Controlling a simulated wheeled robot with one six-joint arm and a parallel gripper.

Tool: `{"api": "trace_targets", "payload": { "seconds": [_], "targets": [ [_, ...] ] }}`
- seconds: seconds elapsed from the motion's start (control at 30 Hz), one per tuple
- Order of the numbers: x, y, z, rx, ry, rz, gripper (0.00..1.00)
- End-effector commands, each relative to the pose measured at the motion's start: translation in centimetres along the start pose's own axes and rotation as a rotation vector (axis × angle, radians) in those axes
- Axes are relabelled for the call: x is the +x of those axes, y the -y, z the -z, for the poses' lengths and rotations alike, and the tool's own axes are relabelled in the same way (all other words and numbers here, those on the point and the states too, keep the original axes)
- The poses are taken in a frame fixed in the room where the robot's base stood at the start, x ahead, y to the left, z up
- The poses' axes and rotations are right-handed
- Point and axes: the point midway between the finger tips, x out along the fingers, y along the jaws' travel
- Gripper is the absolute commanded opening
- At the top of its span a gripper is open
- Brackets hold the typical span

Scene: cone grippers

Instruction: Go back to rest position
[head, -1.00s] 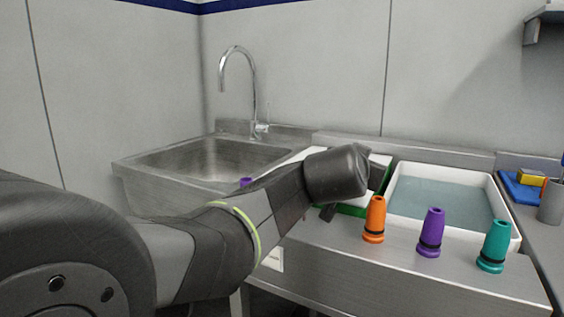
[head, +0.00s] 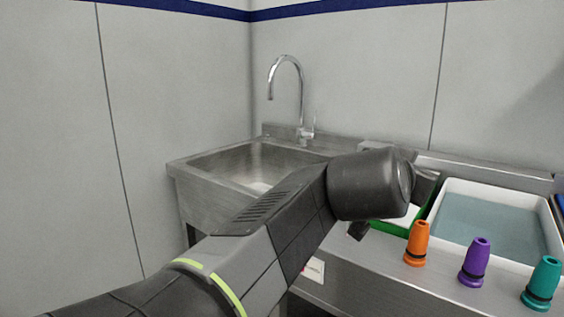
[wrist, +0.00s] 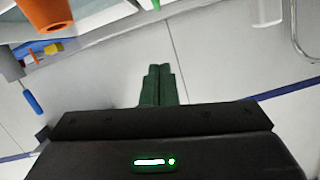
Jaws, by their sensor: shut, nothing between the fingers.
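My gripper (wrist: 158,80) shows in the wrist view with its two green fingers side by side, shut and empty. The wrist view is tilted, with wall behind the fingers. In the head view my arm reaches from the lower left across the middle, and its wrist end hangs in front of the counter, left of the cones. An orange cone (head: 418,243), a purple cone (head: 474,263) and a teal cone (head: 541,284) stand upright in a row on the counter's front part. An orange shape, probably a cone, shows at the wrist view's top left (wrist: 46,14).
A steel sink (head: 215,195) with a tall tap (head: 301,100) stands behind my arm. A white tray with a blue-grey floor (head: 490,222) lies behind the cones. A green-edged white tray (head: 390,228) is partly hidden by my wrist. The wall space at left is clear.

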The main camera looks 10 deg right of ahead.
Motion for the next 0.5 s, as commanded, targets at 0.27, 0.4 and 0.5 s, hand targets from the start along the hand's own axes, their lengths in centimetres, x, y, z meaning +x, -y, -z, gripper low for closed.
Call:
{"api": "trace_targets", "payload": {
  "seconds": [0.27,0.4,0.5],
  "targets": [
    [-0.15,0.0,-0.02,0.0,0.0,0.0,0.0],
    [0.03,-0.01,-0.04,0.0,0.001,0.0,0.0],
    [0.61,-0.03,-0.09,0.0,0.002,-0.001,0.0]
  ]
}}
